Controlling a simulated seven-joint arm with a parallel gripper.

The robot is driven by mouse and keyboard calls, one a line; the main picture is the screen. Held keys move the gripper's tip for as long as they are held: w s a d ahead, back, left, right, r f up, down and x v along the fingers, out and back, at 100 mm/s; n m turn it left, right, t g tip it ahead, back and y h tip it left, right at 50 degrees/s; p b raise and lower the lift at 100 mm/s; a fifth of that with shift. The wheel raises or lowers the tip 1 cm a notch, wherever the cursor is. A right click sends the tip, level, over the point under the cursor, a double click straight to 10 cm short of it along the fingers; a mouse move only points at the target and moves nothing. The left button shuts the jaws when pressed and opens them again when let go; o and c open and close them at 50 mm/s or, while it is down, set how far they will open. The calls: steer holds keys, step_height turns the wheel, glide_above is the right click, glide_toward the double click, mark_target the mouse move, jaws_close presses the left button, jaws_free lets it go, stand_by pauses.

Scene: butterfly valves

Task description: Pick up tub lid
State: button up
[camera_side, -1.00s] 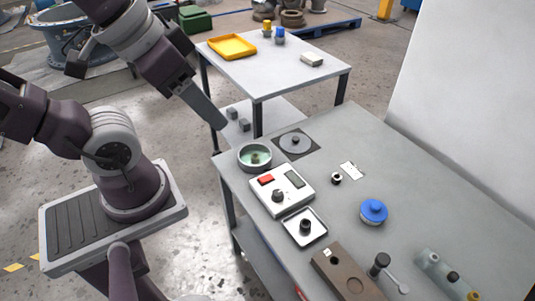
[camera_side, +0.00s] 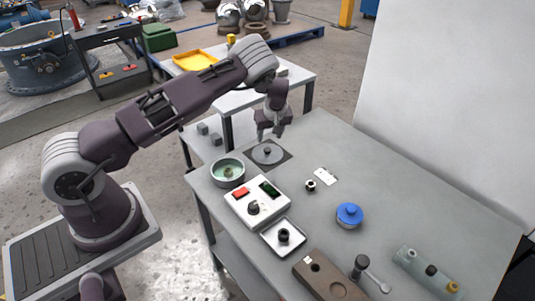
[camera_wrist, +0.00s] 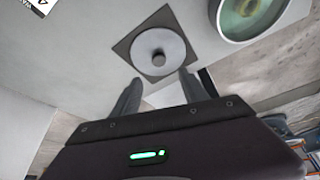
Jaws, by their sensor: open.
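The tub lid (camera_side: 267,155) is a flat grey disc with a small knob, lying on a dark square mat at the far end of the bench. In the wrist view the lid (camera_wrist: 158,52) lies just beyond my fingertips, its knob roughly centred between them. My gripper (camera_side: 270,137) is open and empty, pointing down above the lid, apart from it. In the wrist view both fingers of my gripper (camera_wrist: 160,84) are spread. The open round tub (camera_side: 228,172), greenish inside, stands beside the mat; part of it (camera_wrist: 250,12) shows at the wrist view's upper right.
A white control box (camera_side: 257,202) with a red button and a knob, a square tray (camera_side: 283,252), a blue-lidded jar (camera_side: 349,216) and a brown block (camera_side: 325,280) stand nearer on the bench. A second table with a yellow tray (camera_side: 195,60) is behind.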

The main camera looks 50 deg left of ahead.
mark_target(268, 149)
steer(key=x, duration=0.8)
steer(key=shift+d+f, duration=0.25)
steer(key=shift+d, duration=0.05)
steer(key=shift+c, duration=0.4)
jaws_close()
